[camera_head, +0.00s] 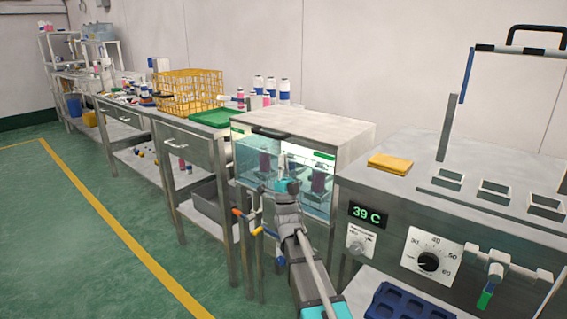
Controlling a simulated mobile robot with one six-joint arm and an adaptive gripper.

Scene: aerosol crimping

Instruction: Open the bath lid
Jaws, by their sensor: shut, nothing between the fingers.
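The bath appears to be the grey steel unit (395,210) on the right, with a green "39 C" display (368,214) and a temperature dial (428,262). A framed panel with a black handle (537,32) stands upright above its top; this looks like the bath lid, in a raised position. Its right side is cut off by the picture edge. My gripper (287,186) is shut and empty, left of the bath, in front of a glass-fronted cabinet (345,140). It is well apart from the lid handle. Whether it touches the cabinet glass I cannot tell.
A yellow cloth (390,164) lies on the bath's top, left of several square openings. A blue tray (405,303) sits low in front. Coloured handles (240,212) stick out left of my arm. A bench with a yellow crate (190,88) runs left. The green floor is clear.

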